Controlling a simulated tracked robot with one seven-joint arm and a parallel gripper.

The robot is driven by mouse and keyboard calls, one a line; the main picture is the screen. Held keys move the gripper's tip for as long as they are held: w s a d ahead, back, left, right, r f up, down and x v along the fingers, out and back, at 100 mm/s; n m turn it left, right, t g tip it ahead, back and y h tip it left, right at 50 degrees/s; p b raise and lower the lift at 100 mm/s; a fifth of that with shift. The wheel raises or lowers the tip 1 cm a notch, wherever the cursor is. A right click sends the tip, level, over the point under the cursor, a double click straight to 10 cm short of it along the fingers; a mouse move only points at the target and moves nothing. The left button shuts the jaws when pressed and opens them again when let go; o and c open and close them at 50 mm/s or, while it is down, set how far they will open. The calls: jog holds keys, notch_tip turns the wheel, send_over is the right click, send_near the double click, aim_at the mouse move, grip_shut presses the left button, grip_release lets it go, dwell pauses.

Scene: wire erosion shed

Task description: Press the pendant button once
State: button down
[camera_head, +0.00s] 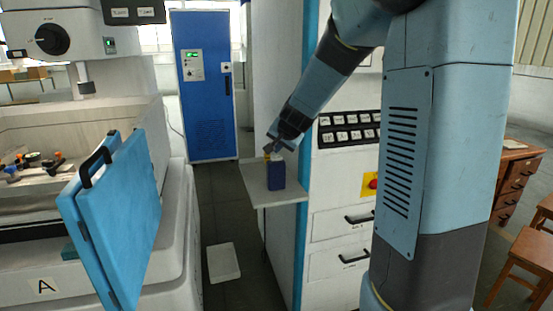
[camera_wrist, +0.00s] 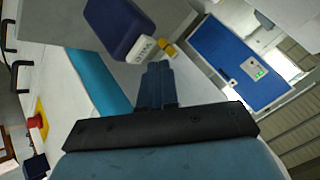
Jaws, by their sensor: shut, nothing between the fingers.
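A small dark blue box (camera_head: 276,174) stands upright on the white side shelf (camera_head: 262,196). In the wrist view the box (camera_wrist: 117,27) has a white end (camera_wrist: 141,50) with small lettering and a yellow piece (camera_wrist: 168,49) beside it. I cannot tell whether this is the pendant, and no button on it is clear. My gripper (camera_head: 271,147) is just above the box in the head view, hiding part of its top. In the wrist view my gripper (camera_wrist: 158,70) is shut and empty, its tips close to the white end; contact cannot be told.
A red knob on a yellow plate (camera_head: 371,183) is on the machine front at right, under a dark key panel (camera_head: 350,128). An open blue door (camera_head: 118,220) with a black handle stands at left. A blue cabinet (camera_head: 204,85) is behind; the aisle floor is mostly clear.

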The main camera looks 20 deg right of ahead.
aim_at(278, 158)
jog(key=shift+f, duration=0.4)
jog(key=shift+f, duration=0.35)
dwell(0.8)
jog(key=shift+r, duration=0.85)
jog(key=shift+r, duration=2.45)
